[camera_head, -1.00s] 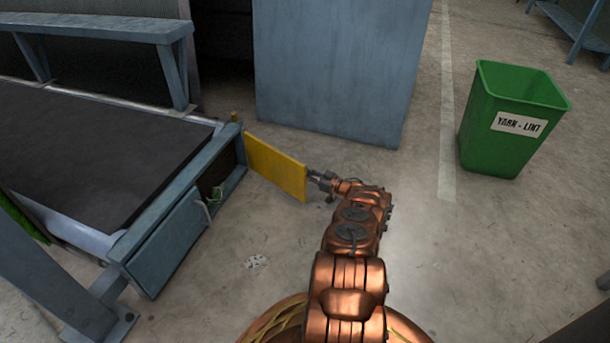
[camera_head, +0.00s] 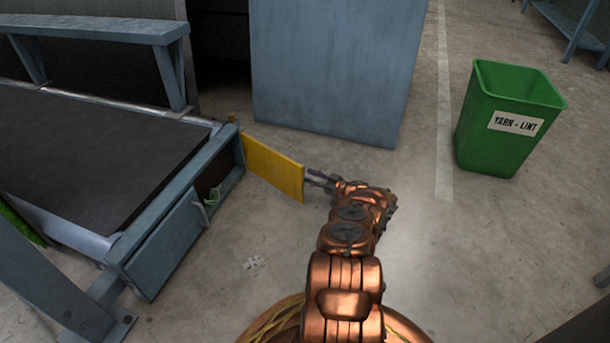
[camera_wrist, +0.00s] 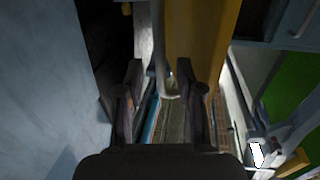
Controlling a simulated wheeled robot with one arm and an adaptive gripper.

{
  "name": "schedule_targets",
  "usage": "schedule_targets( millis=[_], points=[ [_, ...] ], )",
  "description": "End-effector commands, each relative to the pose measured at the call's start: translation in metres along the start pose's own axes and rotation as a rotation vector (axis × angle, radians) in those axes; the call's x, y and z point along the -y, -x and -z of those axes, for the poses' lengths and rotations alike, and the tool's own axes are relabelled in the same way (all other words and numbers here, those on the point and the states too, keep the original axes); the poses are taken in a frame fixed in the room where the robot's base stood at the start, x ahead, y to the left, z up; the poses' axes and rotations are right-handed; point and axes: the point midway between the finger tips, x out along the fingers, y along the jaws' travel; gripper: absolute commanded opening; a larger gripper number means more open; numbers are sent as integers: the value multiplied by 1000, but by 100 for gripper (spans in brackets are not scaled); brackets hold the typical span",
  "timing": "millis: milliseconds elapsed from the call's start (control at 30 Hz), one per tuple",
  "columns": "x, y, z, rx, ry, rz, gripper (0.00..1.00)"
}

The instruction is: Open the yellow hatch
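The yellow hatch (camera_head: 273,166) stands swung out from the end of the blue-grey frame, upright, with its free edge towards my arm. The opening (camera_head: 217,176) beside its hinge side is dark, with a small green item inside. My gripper (camera_head: 309,177) is just off the hatch's free edge. In the wrist view, my gripper (camera_wrist: 158,75) has its two dark fingers spread apart. The yellow hatch (camera_wrist: 203,45) fills the upper middle there, and a grey curved bar (camera_wrist: 160,60), seemingly its handle, lies between the fingers without visible finger contact.
A grey-blue closed panel (camera_head: 170,243) with a handle is left of the opening. A large blue-grey cabinet (camera_head: 335,70) stands behind the hatch. A green bin (camera_head: 495,145) labelled "YARN - LINT" is at the right. Concrete floor between bin and hatch is clear.

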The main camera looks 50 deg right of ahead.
Motion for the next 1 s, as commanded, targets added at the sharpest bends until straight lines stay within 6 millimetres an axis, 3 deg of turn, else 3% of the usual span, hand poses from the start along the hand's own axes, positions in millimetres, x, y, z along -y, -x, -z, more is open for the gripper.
schedule_targets(
  millis=[300, 500, 900, 1000],
  points=[
    [0, 60, -1, 0, 1, -1, 37],
    [-1, 84, -1, 1, 1, -3, 37],
    [0, 91, 0, -1, 1, 0, 37],
    [-1, 89, 1, -1, 2, -3, 27]
  ],
)
